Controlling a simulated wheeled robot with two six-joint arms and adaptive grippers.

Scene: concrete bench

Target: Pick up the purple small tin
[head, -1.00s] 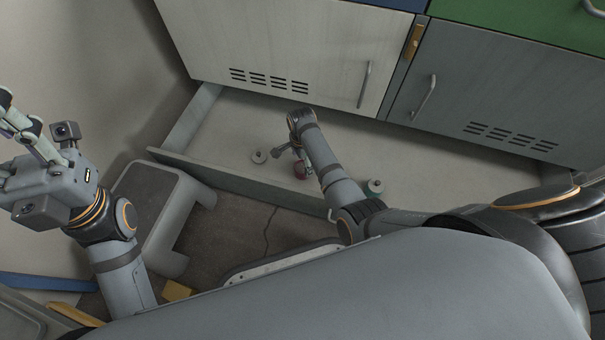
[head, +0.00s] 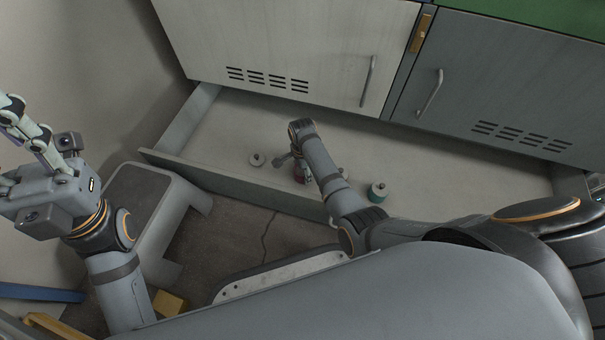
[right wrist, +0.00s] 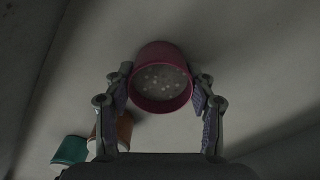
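A dark pinkish-red tin (right wrist: 161,82) with a speckled grey face sits between the two fingers of my right gripper (right wrist: 164,85) in the right wrist view. The fingers stand on either side of it, with narrow gaps seeming to show. In the head view the tin (head: 299,175) is partly hidden by my right gripper (head: 290,160) and arm, in the long pale tray-like space below the cabinets. Its colour reads more crimson than purple. My left gripper (head: 18,150) is at the far left, raised, open and empty.
The right wrist view shows a teal tin (right wrist: 70,149) and a brown one (right wrist: 122,130). A grey step stool (head: 150,205) stands before the drawer's front wall (head: 230,183).

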